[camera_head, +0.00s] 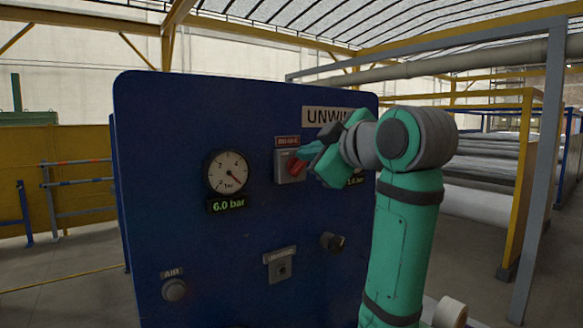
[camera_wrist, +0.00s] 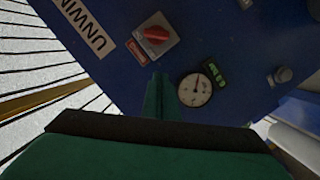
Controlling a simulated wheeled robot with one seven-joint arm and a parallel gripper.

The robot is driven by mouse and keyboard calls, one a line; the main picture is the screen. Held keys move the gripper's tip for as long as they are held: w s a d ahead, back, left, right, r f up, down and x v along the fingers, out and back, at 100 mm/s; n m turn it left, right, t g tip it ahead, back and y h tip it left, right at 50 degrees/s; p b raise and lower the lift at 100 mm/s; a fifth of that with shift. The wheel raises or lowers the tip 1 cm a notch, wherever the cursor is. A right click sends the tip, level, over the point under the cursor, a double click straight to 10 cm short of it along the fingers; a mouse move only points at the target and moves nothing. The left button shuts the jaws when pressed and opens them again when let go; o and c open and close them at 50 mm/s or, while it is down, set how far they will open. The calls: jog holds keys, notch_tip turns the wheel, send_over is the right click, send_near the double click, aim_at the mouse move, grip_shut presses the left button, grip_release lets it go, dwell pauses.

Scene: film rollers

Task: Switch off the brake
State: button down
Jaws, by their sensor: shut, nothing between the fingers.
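The brake switch is a red rotary knob (camera_head: 296,165) on a grey square plate, under a red BRAKE label (camera_head: 287,142), on a blue panel (camera_head: 190,265). The knob also shows in the wrist view (camera_wrist: 156,34), on its grey plate with the red label beside it. My gripper (camera_head: 304,158) is shut and empty, with its fingertips close to the knob. In the wrist view my shut fingers (camera_wrist: 158,80) end just below the switch plate in the picture. I cannot tell whether they touch it.
A gauge (camera_head: 227,171) with a 6.0 bar display is left of the switch. Below are an AIR button (camera_head: 175,290), a grey labelled switch (camera_head: 281,268) and a dark knob (camera_head: 332,241). A second gauge is mostly hidden behind my gripper. Yellow frames with rollers (camera_head: 480,165) stand at right.

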aim_at(297, 168)
jog(key=shift+w+a, duration=0.1)
jog(key=shift+w+a+f, duration=0.35)
jog(key=shift+w+f, duration=0.4)
jog(key=shift+w, duration=1)
jog(key=shift+w+a+f, duration=0.3)
jog(key=shift+w+f, duration=0.45)
jog(key=shift+w, duration=1)
jog(key=shift+w+a+f, duration=0.35)
jog(key=shift+w+f, duration=0.4)
jog(key=shift+w, duration=1)
jog(key=shift+d, duration=0.15)
jog(key=shift+f, duration=0.1)
jog(key=shift+a+n, duration=0.2)
jog(key=shift+n, duration=0.1)
jog(key=shift+d, duration=0.1)
